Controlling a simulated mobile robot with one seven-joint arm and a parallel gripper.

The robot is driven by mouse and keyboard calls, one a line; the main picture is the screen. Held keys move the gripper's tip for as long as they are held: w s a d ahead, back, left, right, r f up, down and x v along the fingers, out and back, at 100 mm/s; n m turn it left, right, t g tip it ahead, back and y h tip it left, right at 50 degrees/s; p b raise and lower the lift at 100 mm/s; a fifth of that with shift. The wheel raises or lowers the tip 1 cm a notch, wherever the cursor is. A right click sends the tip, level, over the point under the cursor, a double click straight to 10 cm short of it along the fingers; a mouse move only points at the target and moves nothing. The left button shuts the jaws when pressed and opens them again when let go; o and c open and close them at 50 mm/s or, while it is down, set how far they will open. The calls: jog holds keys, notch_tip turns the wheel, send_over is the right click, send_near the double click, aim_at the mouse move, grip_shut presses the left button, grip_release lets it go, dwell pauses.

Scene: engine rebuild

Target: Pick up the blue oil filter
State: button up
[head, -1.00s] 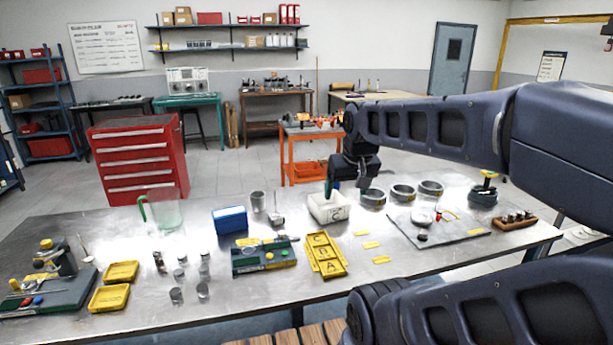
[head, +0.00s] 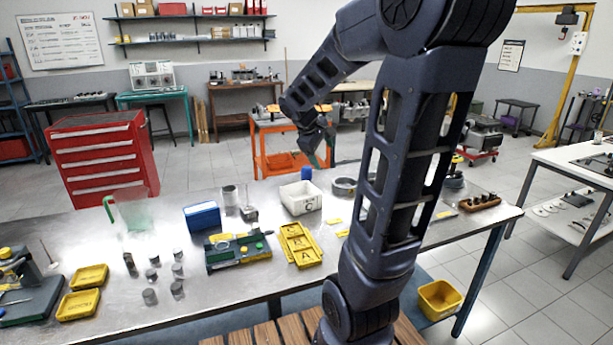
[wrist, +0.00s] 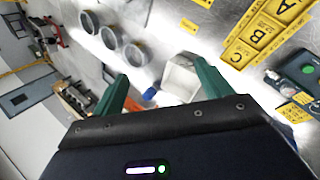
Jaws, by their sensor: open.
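The blue oil filter (head: 306,173) is a small blue cylinder just behind the white bin (head: 301,199), near the far edge of the metal workbench. In the wrist view the blue filter (wrist: 150,93) shows between my finger lines, nearer the left finger, beside the white bin (wrist: 180,77). My gripper (head: 322,158) is above and slightly right of the filter in the head view. In the wrist view my gripper (wrist: 161,71) has its green fingers spread wide, with nothing held. The filter's lower part is hidden by the bin in the head view.
Metal rings (wrist: 110,38) lie in a row beside the bin. A yellow lettered tray (head: 300,245), a blue box (head: 202,215) and a green device (head: 238,251) stand nearby. An orange cart (head: 278,150) is behind the bench.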

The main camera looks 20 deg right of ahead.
jog(key=w+d+f+n+h, duration=0.1)
jog(key=w+d+f+n, duration=0.1)
jog(key=w, duration=0.4)
jog(key=w+d+f+n+h, duration=0.1)
jog(key=w+f+n+h, duration=0.1)
jog(key=w, duration=0.3)
jog(key=n+t+h, duration=0.3)
jog(key=n+t, duration=0.2)
jog(key=n, duration=0.8)
send_near(302, 171)
jog(key=x, duration=0.4)
jog(key=shift+w+d+r, duration=0.15)
jog(key=shift+r, duration=0.05)
jog(key=x, duration=0.5)
jog(key=shift+d+f, duration=0.15)
jog(key=shift+f, duration=0.1)
jog(key=x, duration=0.4)
jog(key=shift+s+d+f, duration=0.2)
jog(key=shift+s+f, duration=0.05)
jog(key=shift+s, duration=0.05)
jog(key=shift+w+d+f, duration=0.2)
jog(key=shift+w+d, duration=0.1)
jog(key=shift+d, duration=0.1)
jog(key=c, duration=1.2)
